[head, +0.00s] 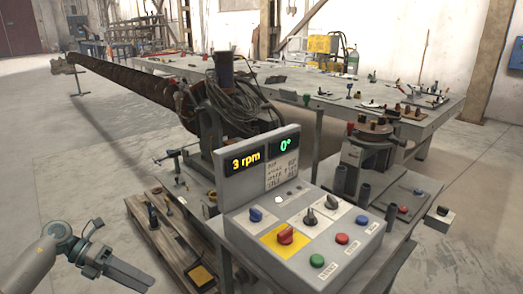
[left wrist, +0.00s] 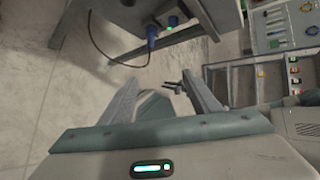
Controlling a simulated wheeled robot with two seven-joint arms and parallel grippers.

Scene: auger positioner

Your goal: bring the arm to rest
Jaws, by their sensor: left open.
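My left gripper (head: 124,248) is at the lower left in the head view, open and empty, to the left of the wooden pallet and apart from the control box. Its two spread fingers also show in the left wrist view (left wrist: 162,98), with nothing between them. The control box (head: 300,232) has a panel reading 3 rpm (head: 245,161) and 0° (head: 286,144), with several knobs and buttons, including a red knob on a yellow plate (head: 285,235). My right gripper is not in view.
A wooden pallet (head: 168,244) lies on the floor between my left gripper and the control box. A long auger (head: 125,80) stretches to the back left. A long workbench (head: 330,105) with tools stands behind. The floor at left (head: 60,150) is clear.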

